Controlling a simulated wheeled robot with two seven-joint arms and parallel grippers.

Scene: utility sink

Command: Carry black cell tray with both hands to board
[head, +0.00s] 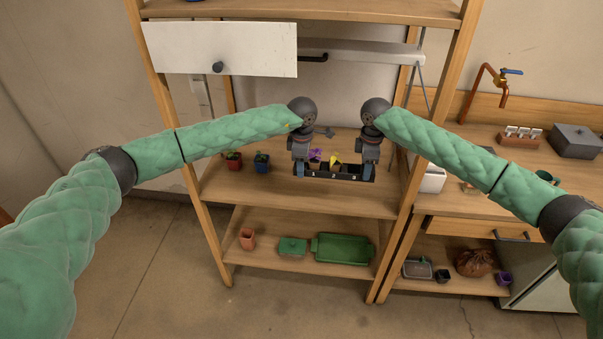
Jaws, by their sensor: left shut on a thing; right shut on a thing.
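The black cell tray (345,177) is in the head view at the middle shelf of the wooden rack, with a purple flower and a yellow flower showing in it. My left gripper (300,170) is shut on the tray's left end. My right gripper (368,172) is shut on its right end. The tray looks level. I cannot tell whether it touches the shelf or hangs just above it. Which surface is the board is not clear from this view.
A green tray (342,248) lies on the lower shelf. The rack's right post (405,200) stands between the tray and the sink counter (470,160). A white drawer (220,50) hangs above.

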